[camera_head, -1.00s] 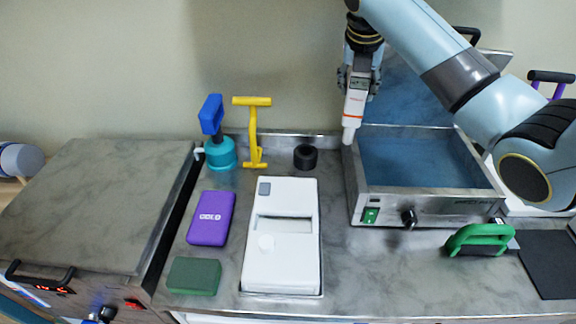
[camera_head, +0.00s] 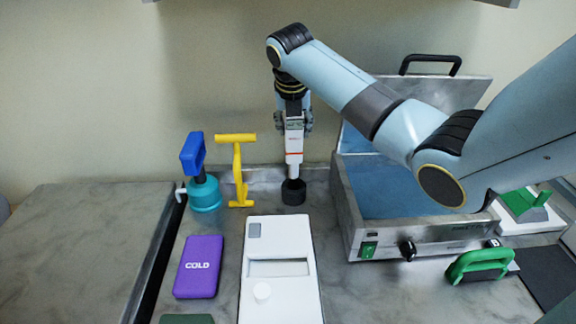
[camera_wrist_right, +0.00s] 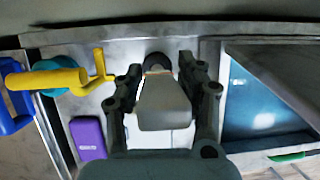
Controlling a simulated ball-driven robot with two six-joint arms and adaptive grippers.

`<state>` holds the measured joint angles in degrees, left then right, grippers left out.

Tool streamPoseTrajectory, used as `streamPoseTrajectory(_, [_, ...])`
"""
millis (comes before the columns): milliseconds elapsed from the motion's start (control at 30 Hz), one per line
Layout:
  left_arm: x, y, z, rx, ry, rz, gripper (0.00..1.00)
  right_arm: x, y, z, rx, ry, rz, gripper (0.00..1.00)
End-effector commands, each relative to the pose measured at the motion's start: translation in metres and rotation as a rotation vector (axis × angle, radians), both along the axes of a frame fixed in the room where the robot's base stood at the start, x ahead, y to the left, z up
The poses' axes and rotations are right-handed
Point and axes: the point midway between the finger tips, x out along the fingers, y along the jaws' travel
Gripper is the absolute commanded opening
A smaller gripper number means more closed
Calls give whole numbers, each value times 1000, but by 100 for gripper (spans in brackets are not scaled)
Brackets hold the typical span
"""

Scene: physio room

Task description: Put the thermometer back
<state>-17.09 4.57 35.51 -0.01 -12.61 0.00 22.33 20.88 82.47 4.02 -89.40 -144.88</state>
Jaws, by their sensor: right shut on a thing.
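The thermometer (camera_head: 294,146) is white with an orange band and stands upright in my right gripper (camera_head: 293,122). The gripper is shut on its upper part. Its narrow lower end meets the mouth of the black round holder (camera_head: 293,193) at the back of the counter; I cannot tell how far inside it is. In the right wrist view the thermometer (camera_wrist_right: 163,105) lies between the fingers, with the dark holder (camera_wrist_right: 157,60) beyond it, partly hidden. My left gripper is not in view.
A yellow tool (camera_head: 239,170) and a blue-and-teal tool (camera_head: 204,190) stand left of the holder. An open metal water bath (camera_head: 345,205) is close on the right. A white device (camera_head: 278,230) and a purple cold pack (camera_head: 198,267) lie in front.

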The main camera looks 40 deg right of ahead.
Motion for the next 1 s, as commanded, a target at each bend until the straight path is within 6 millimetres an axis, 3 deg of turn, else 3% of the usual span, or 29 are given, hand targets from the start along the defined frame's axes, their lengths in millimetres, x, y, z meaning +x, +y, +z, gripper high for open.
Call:
streamPoseTrajectory(433, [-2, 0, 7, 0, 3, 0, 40, 0, 0, -63, 0, 0, 0, 0])
streamPoseTrajectory(867, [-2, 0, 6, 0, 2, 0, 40, 0, 0, -72, -1, -2, 0, 0])
streamPoseTrajectory(900, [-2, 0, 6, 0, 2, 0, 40, 0, 0, -72, 0, -1, 0, 42])
streamPoseTrajectory(1000, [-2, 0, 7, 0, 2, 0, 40, 0, 0, -72, -1, -2, 0, 55])
